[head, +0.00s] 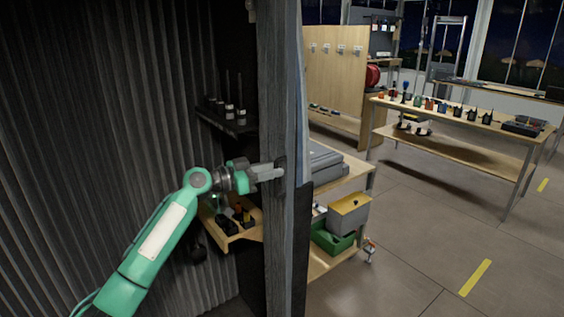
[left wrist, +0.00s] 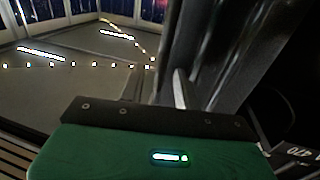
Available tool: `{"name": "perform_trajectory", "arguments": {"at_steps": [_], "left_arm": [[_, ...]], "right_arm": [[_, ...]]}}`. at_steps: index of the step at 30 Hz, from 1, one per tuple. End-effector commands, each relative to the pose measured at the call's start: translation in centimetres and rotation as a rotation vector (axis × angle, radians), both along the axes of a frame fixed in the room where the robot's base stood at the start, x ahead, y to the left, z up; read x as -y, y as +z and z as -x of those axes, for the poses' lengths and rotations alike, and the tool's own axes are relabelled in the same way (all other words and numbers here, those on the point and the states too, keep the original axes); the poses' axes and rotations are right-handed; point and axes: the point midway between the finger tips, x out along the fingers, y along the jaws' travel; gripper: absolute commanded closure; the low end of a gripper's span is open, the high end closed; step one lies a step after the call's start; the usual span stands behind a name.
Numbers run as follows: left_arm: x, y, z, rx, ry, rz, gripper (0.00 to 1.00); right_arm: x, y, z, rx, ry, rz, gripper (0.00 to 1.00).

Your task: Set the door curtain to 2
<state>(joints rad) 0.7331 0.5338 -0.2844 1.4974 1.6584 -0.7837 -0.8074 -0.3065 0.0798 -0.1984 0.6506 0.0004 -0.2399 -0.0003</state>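A dark, pleated sheet that looks like the door curtain (head: 90,120) fills the left of the head view. A dark upright post (head: 279,90) stands to its right, with a narrow blue-grey strip (head: 302,110) along its far side. My left gripper (head: 280,170) reaches from the left to the post at mid-height. In the left wrist view its two fingers (left wrist: 156,90) stand apart, with a dark upright edge (left wrist: 168,50) behind or between them. I cannot tell whether they touch it. No number marks for the curtain are readable. My right gripper is out of view.
A dark shelf (head: 232,122) and a wooden tray (head: 232,232) are beside the arm. Beyond the post stand a bench (head: 345,180) with a grey-yellow box (head: 348,215) and a green bin (head: 330,238), and a long table (head: 470,160). The floor at right is clear.

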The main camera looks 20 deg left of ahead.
Motion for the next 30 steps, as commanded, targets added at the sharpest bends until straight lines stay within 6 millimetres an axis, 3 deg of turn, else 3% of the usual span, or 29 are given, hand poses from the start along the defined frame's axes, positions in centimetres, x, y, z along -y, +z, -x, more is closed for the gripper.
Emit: {"name": "perform_trajectory", "arguments": {"at_steps": [7, 18, 24, 30], "left_arm": [[2.4, 0.1, -2.0, -0.001, 0.0, 0.001, 0.68], [2.8, -0.1, -2.4, 0.001, 0.001, -0.001, 0.68], [2.8, -0.1, -2.4, 0.001, 0.001, -0.001, 1.0], [2.9, -0.1, -2.4, 0.0, 0.0, 0.0, 1.0]], "right_arm": [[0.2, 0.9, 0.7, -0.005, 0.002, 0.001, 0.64], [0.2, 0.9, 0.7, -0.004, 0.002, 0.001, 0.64], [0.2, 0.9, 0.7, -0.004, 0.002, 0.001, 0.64], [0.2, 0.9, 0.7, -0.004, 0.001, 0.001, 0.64]]}}
